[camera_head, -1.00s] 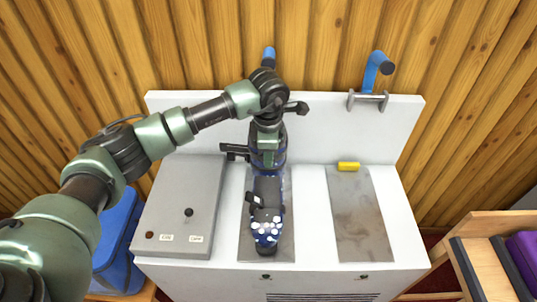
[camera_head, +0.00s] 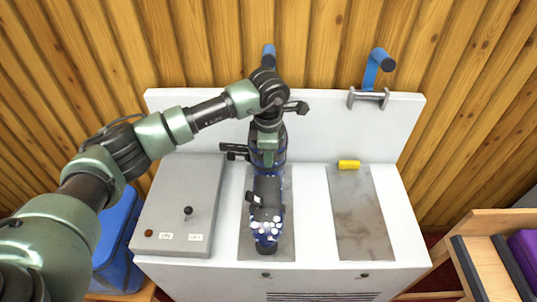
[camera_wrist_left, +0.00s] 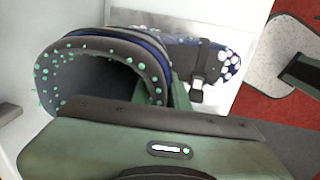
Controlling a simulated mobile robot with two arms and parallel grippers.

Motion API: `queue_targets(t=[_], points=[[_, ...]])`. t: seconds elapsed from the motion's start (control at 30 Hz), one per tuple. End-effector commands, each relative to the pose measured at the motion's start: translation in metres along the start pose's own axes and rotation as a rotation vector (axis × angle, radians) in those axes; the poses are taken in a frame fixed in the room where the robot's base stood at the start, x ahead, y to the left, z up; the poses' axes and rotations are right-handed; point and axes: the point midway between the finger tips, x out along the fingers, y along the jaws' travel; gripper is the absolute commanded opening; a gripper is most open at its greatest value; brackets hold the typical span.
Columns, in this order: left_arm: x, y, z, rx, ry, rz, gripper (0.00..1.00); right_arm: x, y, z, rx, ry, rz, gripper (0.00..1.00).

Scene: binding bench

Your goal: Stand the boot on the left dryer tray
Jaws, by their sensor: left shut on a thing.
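The boot (camera_head: 266,228) is dark with blue areas and white spots and has a strap with a buckle. In the head view it is over the left dryer tray (camera_head: 286,205), toe towards the front edge. My left gripper (camera_head: 267,168) is shut on the boot's upper part, behind the toe, and hides much of the shaft. In the left wrist view the boot (camera_wrist_left: 218,62) shows its round, open top beside the gripper and its toe to the right. The boot looks about upright; I cannot tell whether its sole fully touches the tray. My right gripper is not in view.
A grey control box (camera_head: 175,195) with a lever stands left of the boot. A white back panel (camera_head: 335,130) rises behind. A blue container (camera_head: 115,235) is at the left.

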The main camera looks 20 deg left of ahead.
Motion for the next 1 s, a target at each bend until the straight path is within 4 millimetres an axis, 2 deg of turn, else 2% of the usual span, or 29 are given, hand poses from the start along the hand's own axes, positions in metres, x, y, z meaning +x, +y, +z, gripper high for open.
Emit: queue_targets(t=[0.17, 0.2, 0.27, 0.63, 0.77, 1.0], points=[[0.0, 0.002, 0.001, -0.001, -0.004, 0.006, 0.0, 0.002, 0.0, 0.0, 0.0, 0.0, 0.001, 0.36], [-0.001, 0.002, 0.001, -0.001, -0.004, 0.006, 0.26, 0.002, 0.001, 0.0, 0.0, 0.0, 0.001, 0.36], [-0.001, 0.001, 0.001, 0.0, -0.003, 0.005, 0.41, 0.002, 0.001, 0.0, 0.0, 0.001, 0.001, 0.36], [0.001, -0.001, -0.001, 0.0, 0.002, -0.002, 0.41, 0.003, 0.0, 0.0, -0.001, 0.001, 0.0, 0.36], [-0.016, 0.0, 0.0, 0.0, -0.001, 0.002, 0.41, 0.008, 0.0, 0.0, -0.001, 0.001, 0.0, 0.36], [-0.057, 0.001, 0.0, 0.0, -0.003, 0.005, 0.41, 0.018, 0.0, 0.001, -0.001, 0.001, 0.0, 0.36]])
